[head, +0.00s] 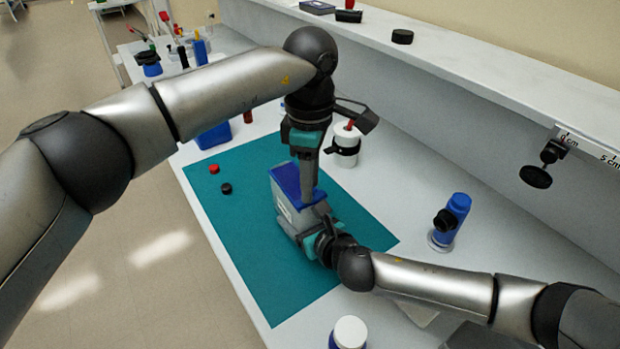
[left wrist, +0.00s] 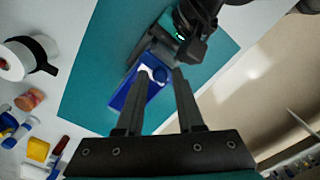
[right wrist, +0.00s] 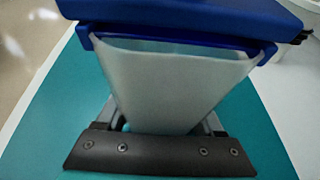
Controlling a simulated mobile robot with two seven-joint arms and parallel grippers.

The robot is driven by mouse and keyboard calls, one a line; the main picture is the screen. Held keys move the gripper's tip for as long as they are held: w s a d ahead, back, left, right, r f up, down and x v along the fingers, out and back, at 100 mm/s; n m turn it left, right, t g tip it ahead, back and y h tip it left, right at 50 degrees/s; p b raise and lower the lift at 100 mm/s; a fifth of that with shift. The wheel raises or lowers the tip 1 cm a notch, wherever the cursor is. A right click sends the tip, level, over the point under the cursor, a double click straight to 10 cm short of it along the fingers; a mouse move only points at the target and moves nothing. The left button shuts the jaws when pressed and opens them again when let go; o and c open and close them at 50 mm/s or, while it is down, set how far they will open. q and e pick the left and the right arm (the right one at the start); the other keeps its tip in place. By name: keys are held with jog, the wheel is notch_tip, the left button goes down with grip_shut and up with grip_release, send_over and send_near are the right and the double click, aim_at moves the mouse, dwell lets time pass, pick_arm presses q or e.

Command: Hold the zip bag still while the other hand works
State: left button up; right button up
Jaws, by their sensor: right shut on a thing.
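The zip bag (head: 295,217) is pale with a blue top and stands upright over the teal mat. In the right wrist view its whitish body (right wrist: 170,85) hangs below a blue rim, with a wider blue piece above. My right gripper (head: 303,236) is shut on the bag's lower part from the side; the bag hides most of its fingers in the right wrist view. My left gripper (head: 306,195) points down over the bag's blue top. In the left wrist view its fingers (left wrist: 160,72) are apart, with the blue top (left wrist: 127,95) beyond them. I cannot tell whether they touch it.
The teal mat (head: 245,240) is mostly clear, with a red cap (head: 213,169) and a black cap (head: 226,188) at its left.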

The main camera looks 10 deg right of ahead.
pick_arm(q)
grip_shut()
dwell(1.1)
